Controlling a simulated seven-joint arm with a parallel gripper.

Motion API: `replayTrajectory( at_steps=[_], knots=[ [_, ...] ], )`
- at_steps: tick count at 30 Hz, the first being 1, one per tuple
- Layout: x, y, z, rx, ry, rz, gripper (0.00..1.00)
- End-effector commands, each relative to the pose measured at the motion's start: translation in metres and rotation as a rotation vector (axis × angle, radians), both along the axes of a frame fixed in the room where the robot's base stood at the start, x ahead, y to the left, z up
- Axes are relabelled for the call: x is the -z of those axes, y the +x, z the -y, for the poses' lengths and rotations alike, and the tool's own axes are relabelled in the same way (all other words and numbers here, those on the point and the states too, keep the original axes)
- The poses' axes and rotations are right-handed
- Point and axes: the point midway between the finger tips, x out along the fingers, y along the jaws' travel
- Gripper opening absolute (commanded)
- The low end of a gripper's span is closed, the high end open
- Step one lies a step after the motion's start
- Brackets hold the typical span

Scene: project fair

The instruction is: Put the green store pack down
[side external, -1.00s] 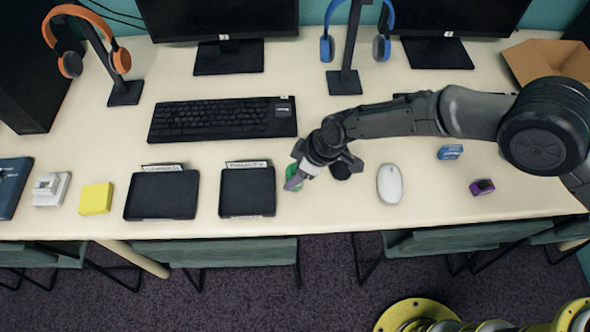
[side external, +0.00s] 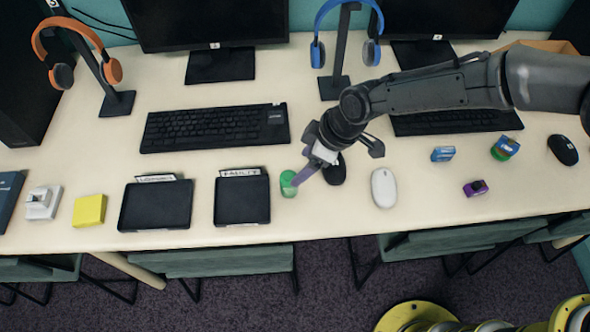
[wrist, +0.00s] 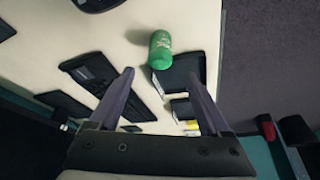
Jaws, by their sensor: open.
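The green store pack (side external: 288,183), a small green cylinder, rests on the pale table just right of the right-hand black tray (side external: 242,201). It also shows in the wrist view (wrist: 160,48), beyond my fingertips and with faint writing on its side. My gripper (side external: 336,166) is open and empty, with the pack outside its fingers. In the side view one purple finger reaches close to the pack's right side; whether they touch is unclear. In the wrist view both fingers (wrist: 161,73) are spread apart.
A second black tray (side external: 156,205) and a yellow block (side external: 89,210) lie to the left. A black mouse (side external: 335,170) sits under my gripper, a white mouse (side external: 384,188) right of it. A keyboard (side external: 213,128) and headphone stand (side external: 334,86) are behind. The table's front edge is close.

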Motion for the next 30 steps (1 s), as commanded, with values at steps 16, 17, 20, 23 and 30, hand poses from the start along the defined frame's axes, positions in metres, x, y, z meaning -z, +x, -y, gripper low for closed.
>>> replayTrajectory(
  at_steps=[16, 17, 20, 23, 30],
  knots=[
    [-0.028, -0.004, 0.011, 0.000, -0.001, 0.000, 0.81],
    [-0.030, -0.004, 0.013, 0.003, 0.000, 0.000, 0.81],
    [-0.047, 0.001, 0.027, 0.034, 0.005, 0.003, 0.81],
    [-0.083, 0.009, 0.062, 0.107, 0.014, 0.007, 0.81],
    [-0.184, -0.004, 0.193, 0.373, 0.032, 0.017, 0.81]
  ],
)
